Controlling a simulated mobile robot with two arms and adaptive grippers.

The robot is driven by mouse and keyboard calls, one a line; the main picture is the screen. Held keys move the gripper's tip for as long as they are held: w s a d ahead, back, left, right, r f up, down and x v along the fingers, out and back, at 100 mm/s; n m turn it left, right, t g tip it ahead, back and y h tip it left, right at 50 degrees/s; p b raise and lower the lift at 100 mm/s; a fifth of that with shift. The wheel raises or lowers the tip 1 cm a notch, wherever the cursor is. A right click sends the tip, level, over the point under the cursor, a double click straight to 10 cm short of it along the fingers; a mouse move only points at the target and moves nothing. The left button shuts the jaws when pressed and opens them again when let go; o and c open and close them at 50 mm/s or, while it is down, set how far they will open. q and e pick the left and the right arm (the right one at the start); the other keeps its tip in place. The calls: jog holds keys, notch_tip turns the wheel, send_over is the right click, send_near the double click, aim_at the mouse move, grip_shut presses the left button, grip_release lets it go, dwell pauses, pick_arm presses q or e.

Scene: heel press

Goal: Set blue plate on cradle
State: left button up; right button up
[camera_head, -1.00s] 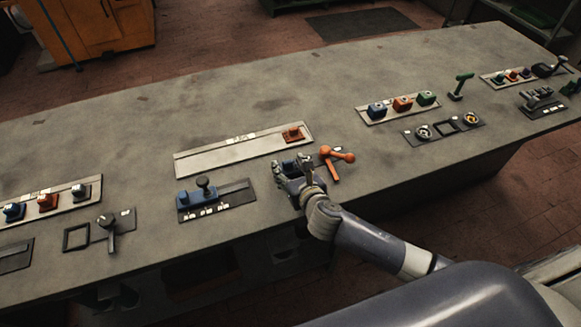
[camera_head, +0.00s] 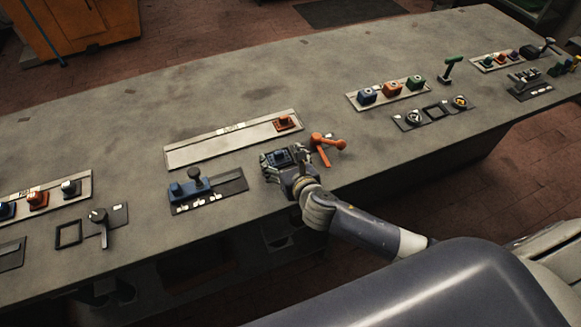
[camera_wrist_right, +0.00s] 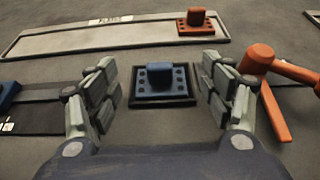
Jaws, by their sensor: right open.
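The blue plate (camera_wrist_right: 160,79), with a raised block knob and rows of holes, lies flat within the black square frame of the cradle (camera_wrist_right: 160,101) in the right wrist view. It also shows small in the head view (camera_head: 279,157). My right gripper (camera_head: 285,161) is open around it, one finger on each side. In the wrist view there are gaps between both fingers and the plate. My left gripper is not in view.
An orange plate (camera_head: 285,123) sits at the right end of a long pale tray (camera_head: 215,145) behind the cradle. An orange lever handle (camera_head: 326,143) stands close to the right finger. A blue slider block (camera_head: 189,189) on a dark panel is to the left.

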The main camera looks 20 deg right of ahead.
jog(key=v, duration=1.1)
jog(key=shift+s, duration=0.15)
